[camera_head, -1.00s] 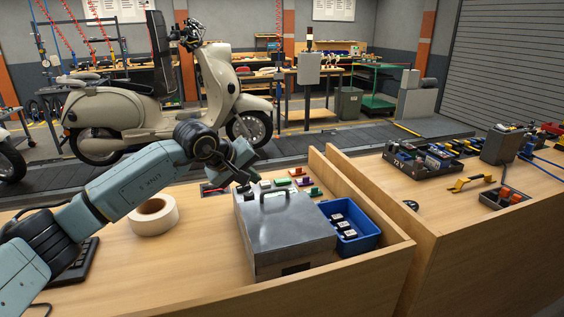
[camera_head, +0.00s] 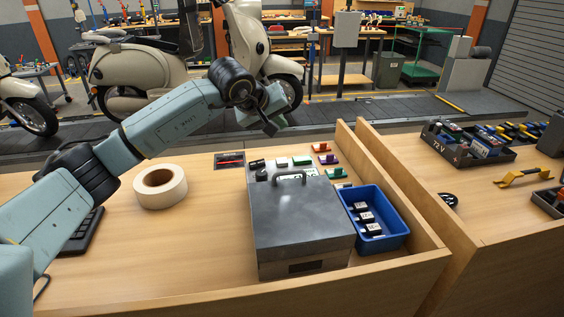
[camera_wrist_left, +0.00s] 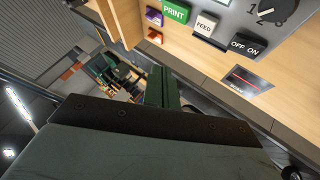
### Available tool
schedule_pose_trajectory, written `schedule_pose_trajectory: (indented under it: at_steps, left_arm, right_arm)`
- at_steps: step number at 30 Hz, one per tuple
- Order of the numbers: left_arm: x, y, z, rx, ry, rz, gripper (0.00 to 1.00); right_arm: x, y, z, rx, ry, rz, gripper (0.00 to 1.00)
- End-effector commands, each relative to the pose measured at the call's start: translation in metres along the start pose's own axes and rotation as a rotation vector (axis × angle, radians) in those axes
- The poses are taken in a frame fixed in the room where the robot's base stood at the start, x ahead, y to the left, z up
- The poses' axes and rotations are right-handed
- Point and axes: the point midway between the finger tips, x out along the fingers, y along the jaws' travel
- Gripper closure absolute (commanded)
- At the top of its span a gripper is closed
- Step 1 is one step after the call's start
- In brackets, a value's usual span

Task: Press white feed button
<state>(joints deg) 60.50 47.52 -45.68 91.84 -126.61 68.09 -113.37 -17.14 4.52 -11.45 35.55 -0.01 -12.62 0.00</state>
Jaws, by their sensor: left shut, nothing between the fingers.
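The white FEED button (camera_wrist_left: 206,25) sits between the green PRINT button (camera_wrist_left: 177,12) and the black OFF ON switch (camera_wrist_left: 245,45) on a grey panel in the left wrist view. In the head view the white button (camera_head: 282,162) shows small, behind the handle of the grey metal machine (camera_head: 300,222). My left gripper (camera_head: 275,127) is above and beyond the button row, apart from it. Its green fingers (camera_wrist_left: 163,88) are shut and empty in the left wrist view, pointing past the panel. My right gripper is not in view.
A blue bin (camera_head: 400,222) with small boxes stands right of the machine. A tape roll (camera_head: 160,188) lies to its left. Small coloured blocks (camera_head: 327,159) and a dark plate with a red line (camera_head: 229,160) lie nearby. A wooden wall (camera_head: 385,185) bounds the bench on the right.

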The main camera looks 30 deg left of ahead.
Motion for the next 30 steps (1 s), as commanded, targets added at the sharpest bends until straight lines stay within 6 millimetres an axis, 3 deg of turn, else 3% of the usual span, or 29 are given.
schedule_pose_trajectory:
  at_steps: [15, 30]
  left_arm:
    - [0.05, -0.036, 0.036, 0.0, 0.0, 0.0, 1.0]
    - [0.054, -0.04, 0.04, 0.0, 0.0, 0.0, 1.0]
  right_arm:
    - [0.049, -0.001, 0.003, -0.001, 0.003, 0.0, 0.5]
    - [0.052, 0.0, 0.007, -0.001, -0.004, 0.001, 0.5]
